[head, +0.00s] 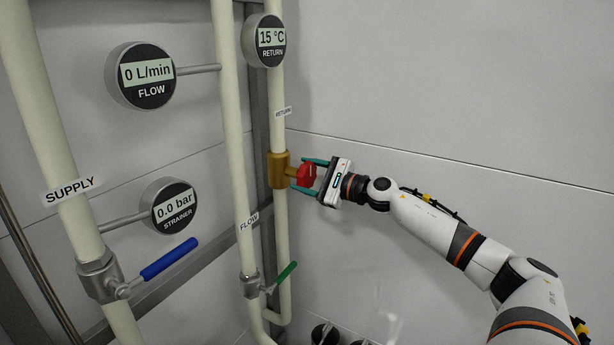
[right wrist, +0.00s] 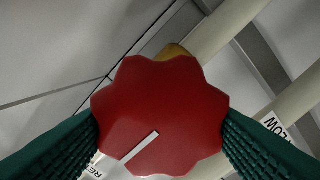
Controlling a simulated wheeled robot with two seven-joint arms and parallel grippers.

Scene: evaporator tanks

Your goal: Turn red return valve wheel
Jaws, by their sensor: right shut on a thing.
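The red return valve wheel (head: 306,175) sits on the brass valve body (head: 278,169) of the return pipe in the head view. My right gripper (head: 308,175) reaches it from the right, with its green fingers on either side of the wheel, shut on it. In the right wrist view the wheel (right wrist: 160,115) fills the middle, lobed, with a white mark line pointing to the lower left. The green fingers touch its left and right edges. A bit of brass (right wrist: 174,50) shows behind it. My left gripper is in neither view.
The return gauge (head: 270,41) reads 15 °C, the flow gauge (head: 140,76) 0 L/min, the strainer gauge (head: 170,206) 0.0 bar. A blue lever (head: 168,259) is on the supply pipe (head: 45,120), a green lever (head: 284,275) on the flow pipe (head: 232,130). The wall at right is clear.

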